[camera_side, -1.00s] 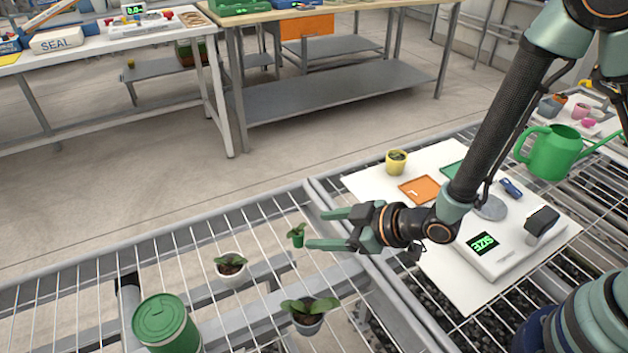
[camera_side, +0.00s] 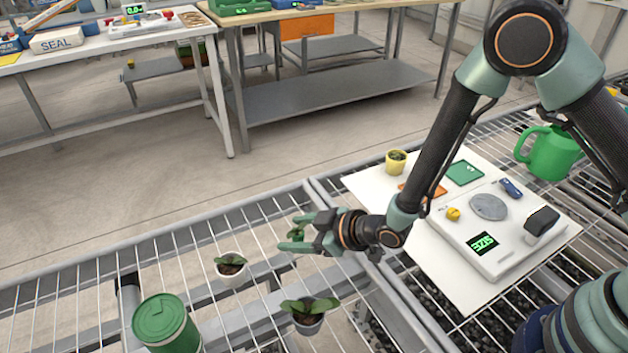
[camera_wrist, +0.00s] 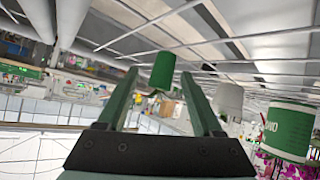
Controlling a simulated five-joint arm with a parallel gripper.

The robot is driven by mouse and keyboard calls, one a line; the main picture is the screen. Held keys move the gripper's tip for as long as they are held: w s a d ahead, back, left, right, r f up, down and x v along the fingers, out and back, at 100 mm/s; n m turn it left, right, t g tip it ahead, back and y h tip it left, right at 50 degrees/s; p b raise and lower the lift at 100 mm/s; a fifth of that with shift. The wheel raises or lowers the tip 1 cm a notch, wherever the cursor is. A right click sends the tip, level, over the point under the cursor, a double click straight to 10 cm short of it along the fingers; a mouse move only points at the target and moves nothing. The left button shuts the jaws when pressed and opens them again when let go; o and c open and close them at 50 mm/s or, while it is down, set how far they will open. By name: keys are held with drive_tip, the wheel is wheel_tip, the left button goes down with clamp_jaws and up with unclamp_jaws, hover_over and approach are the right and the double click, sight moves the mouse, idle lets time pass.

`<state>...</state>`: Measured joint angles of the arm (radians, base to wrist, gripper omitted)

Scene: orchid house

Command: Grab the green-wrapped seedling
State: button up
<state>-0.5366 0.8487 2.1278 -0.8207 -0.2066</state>
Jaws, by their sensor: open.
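The small green-wrapped seedling (camera_side: 297,236) stands on the wire bench in the side view, partly hidden by my gripper. My gripper (camera_side: 287,232) is open and level, with one finger on each side of the seedling in that picture. In the wrist view, which is upside down, the green wrap (camera_wrist: 163,72) shows between the two open fingers (camera_wrist: 165,80). I cannot tell whether either finger touches it.
A seedling in a white pot (camera_side: 230,270) stands left of my gripper, and one in a grey pot (camera_side: 305,324) stands in front. A green tin (camera_side: 165,325) is at the lower left. A white scale (camera_side: 500,250) and yellow pot (camera_side: 396,162) are on a white board at the right.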

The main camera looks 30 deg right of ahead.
clamp_jaws()
drive_tip(key=shift+r, duration=0.1)
